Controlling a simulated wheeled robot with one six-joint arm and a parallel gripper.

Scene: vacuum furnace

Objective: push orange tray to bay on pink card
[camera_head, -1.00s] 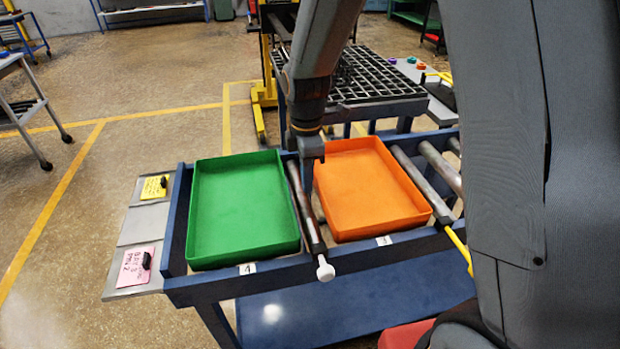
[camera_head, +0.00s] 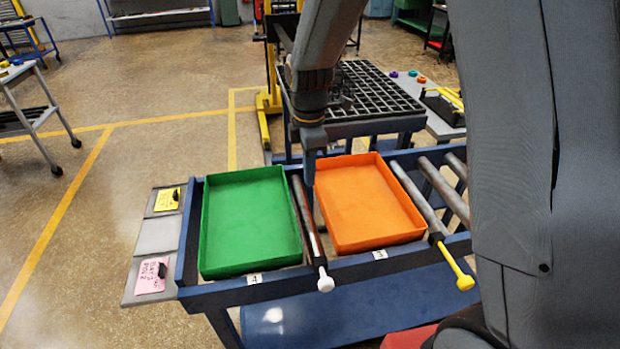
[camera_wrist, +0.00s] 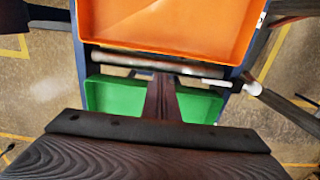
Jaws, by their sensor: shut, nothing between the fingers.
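The orange tray (camera_head: 368,203) sits on the blue roller frame, right of the green tray (camera_head: 250,220). It also fills the top of the wrist view (camera_wrist: 170,25). The pink card (camera_head: 152,275) is clipped to a grey plate at the frame's left end; its writing is small and seems to mention bay 3. My gripper (camera_head: 309,178) is shut and empty, pointing down by the orange tray's left wall; I cannot tell whether it touches. In the wrist view its dark fingers (camera_wrist: 162,98) reach toward the roller between the trays.
A white-knobbed bar (camera_head: 325,284) lies between the trays. A yellow-knobbed bar (camera_head: 464,282) lies right of the orange tray, with bare rollers (camera_head: 443,190) beyond. Front-rail labels seem to read 4 (camera_head: 255,279) and 3 (camera_head: 380,254). A yellow card (camera_head: 168,199) is above the pink one.

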